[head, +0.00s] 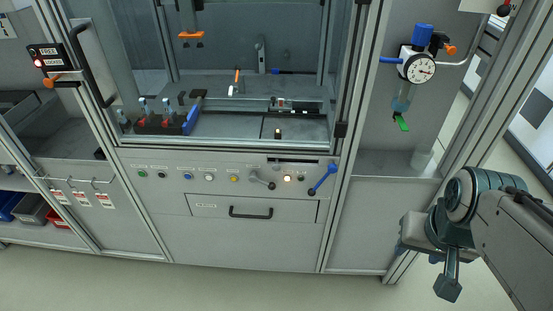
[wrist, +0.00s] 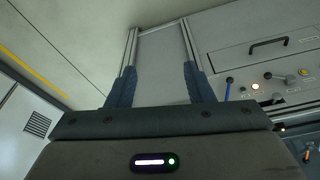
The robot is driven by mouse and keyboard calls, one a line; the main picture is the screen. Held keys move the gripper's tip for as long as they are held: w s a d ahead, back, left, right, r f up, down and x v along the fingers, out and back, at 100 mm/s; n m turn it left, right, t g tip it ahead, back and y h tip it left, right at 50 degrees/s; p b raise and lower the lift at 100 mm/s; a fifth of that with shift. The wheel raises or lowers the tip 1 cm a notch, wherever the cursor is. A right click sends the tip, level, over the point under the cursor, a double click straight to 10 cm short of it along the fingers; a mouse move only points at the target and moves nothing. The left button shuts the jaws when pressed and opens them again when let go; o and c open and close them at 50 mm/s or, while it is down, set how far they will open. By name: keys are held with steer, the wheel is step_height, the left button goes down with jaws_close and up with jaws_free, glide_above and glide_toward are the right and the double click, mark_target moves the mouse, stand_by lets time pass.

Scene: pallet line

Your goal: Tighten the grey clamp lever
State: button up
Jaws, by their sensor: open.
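The grey clamp lever (head: 262,180) sits on the front panel of the machine, slanting down to the right in the head view. It also shows at the right of the wrist view (wrist: 279,77), where the panel appears upside down. A blue lever (head: 322,179) is mounted to its right on the same panel. My gripper (wrist: 158,82) is open and empty, its two blue-grey fingers apart. It hangs low at the right in the head view, away from the panel and well clear of the lever.
A drawer with a black handle (head: 251,214) lies below the lever, and a row of buttons (head: 209,177) runs to its left. A lit button (head: 287,178) sits between the two levers. A dial gauge (head: 419,68) hangs at upper right. The floor in front (head: 200,285) is clear.

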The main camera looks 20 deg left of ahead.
steer(key=w+a+f+t+y+b, duration=0.1)
steer(key=w+a+f+y+b, duration=0.1)
steer(key=w+a+f, duration=0.4)
steer(key=w+a+f+t+y+b, duration=0.1)
steer(key=w+a+f+b, duration=0.25)
steer(key=w+a, duration=0.4)
steer(key=n+t+h+b, duration=0.1)
steer(key=t+h+b, duration=0.1)
steer(key=t+b, duration=0.9)
glide_toward(271, 189)
steer(key=w, duration=0.3)
steer(key=w+f+t, duration=0.1)
steer(key=w, duration=0.2)
steer(key=w+f+t+p, duration=0.1)
steer(key=w, duration=0.2)
steer(key=shift+w+a, duration=0.35)
steer(key=shift+a, duration=0.05)
steer(key=shift+c, duration=0.4)
steer(key=shift+f, duration=0.1)
jaws_close()
